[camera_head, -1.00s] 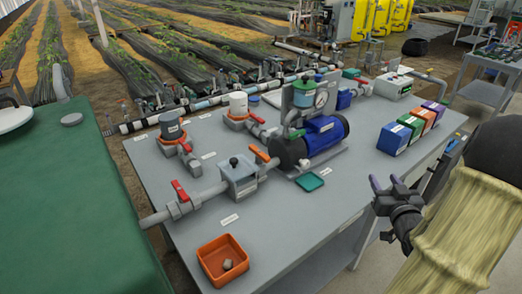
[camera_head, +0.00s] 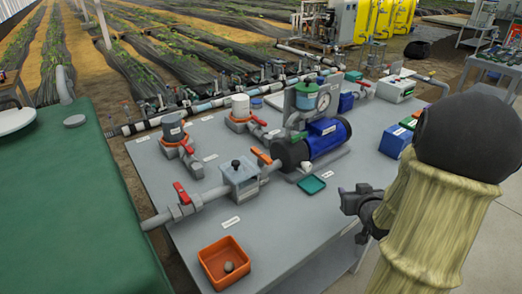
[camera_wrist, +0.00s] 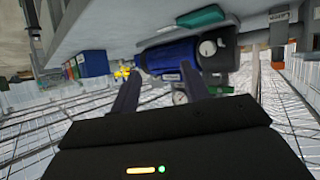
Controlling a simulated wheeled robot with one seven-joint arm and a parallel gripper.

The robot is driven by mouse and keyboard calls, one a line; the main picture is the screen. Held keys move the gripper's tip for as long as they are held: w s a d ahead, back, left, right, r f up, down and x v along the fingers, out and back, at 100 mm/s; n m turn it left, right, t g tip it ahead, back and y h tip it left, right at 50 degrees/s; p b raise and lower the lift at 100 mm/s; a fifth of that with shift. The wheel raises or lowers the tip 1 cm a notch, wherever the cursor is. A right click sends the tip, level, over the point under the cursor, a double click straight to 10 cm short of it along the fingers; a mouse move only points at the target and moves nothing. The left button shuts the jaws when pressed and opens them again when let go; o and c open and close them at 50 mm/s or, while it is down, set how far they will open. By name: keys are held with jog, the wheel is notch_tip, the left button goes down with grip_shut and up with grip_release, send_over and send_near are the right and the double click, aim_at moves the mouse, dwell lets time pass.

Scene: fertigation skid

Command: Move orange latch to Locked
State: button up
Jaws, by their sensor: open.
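A small orange lever (camera_head: 261,155), the only orange handle I see and likely the latch, sits on the pipe between the grey valve box (camera_head: 239,178) and the blue pump (camera_head: 322,138). Any Locked marking is too small to read. My gripper (camera_head: 345,197) is open and empty, near the table's right-hand edge, to the right of and apart from the lever. In the wrist view the two dark fingers (camera_wrist: 158,82) stand apart with the blue pump (camera_wrist: 170,60) beyond them. I cannot make out the lever in that view.
An orange bin (camera_head: 224,262) with a grey piece stands at the front of the grey table (camera_head: 285,225). Red-handled valves (camera_head: 182,192) stand left of the valve box. A teal tray (camera_head: 312,184) lies between my gripper and the pump. Blue boxes (camera_head: 395,140) stand behind my arm.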

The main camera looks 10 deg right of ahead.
jog(key=s+a+f+g, duration=0.1)
jog(key=a, duration=0.3)
jog(key=s+a+g, duration=0.1)
jog(key=a+g, duration=0.1)
jog(key=a, duration=0.1)
jog(key=s+a+f+g+y, duration=0.1)
jog(key=a+g, duration=0.1)
jog(key=a, duration=0.2)
jog(key=shift+a+f+n, duration=0.3)
jog(key=shift+n, duration=0.1)
jog(key=s+a+g, duration=0.1)
jog(key=s+a, duration=0.2)
jog(key=s+a+g+y, duration=0.1)
jog(key=s+a+g, duration=0.1)
jog(key=s+a, duration=0.1)
jog(key=s+a+g, duration=0.1)
jog(key=s+a, duration=0.2)
jog(key=a, duration=0.2)
jog(key=shift+s+f+n+g+y, duration=0.1)
jog(key=shift+f+n+g+y, duration=0.15)
jog(key=shift+n+g+y, duration=0.15)
jog(key=shift+d, duration=0.1)
jog(key=shift+c, duration=1.1)
